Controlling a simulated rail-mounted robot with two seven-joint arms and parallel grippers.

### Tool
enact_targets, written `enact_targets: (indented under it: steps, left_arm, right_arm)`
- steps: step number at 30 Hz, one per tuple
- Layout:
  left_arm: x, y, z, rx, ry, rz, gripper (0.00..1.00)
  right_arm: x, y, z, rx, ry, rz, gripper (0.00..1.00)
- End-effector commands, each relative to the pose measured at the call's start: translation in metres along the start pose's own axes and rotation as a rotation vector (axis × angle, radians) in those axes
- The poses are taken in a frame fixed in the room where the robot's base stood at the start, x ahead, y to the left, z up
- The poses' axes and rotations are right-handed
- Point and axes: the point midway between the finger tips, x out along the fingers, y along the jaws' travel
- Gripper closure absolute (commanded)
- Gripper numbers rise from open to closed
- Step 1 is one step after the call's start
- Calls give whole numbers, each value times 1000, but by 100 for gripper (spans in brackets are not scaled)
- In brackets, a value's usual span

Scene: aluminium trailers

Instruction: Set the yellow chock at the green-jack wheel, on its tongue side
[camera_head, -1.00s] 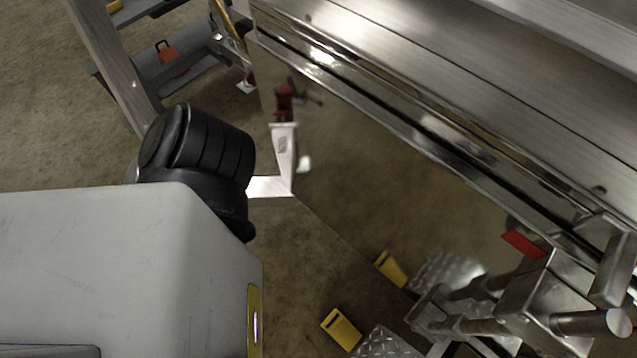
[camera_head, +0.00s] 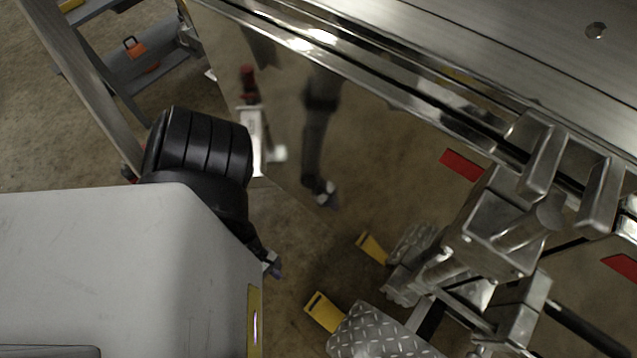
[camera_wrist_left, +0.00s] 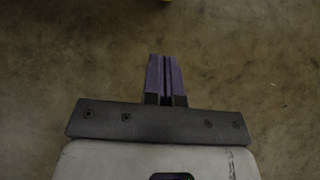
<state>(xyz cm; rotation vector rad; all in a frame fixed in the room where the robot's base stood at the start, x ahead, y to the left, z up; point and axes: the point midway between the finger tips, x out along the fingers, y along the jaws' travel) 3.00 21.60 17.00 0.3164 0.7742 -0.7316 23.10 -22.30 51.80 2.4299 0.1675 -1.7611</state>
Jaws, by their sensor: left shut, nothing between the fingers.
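A yellow chock (camera_head: 324,312) lies on the floor in the head view, against the end of a diamond-plate part (camera_head: 372,335). A second yellow shape (camera_head: 372,247) shows in the shiny panel and looks like its reflection. My left gripper (camera_head: 274,268) hangs above the floor, up and left of the chock, apart from it. In the left wrist view its purple fingers (camera_wrist_left: 165,77) are shut and empty over bare floor. No green jack can be made out. My right gripper is out of view.
A polished trailer side (camera_head: 350,150) runs diagonally and mirrors my arm. Metal brackets (camera_head: 500,235) and a red marker (camera_head: 461,165) are at the right. A grey frame with an orange item (camera_head: 133,46) is at upper left. Floor around the gripper is clear.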

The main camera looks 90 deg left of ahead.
Motion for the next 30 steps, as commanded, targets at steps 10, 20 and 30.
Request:
enact_targets:
  steps: [10,20,30]
  left_arm:
    - [52,8,11,-11,-38,10,100]
    - [112,8,12,-9,-36,10,100]
    - [134,9,40,-10,-36,10,100]
  right_arm:
    - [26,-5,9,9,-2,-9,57]
    - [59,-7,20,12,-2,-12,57]
    - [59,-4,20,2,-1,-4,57]
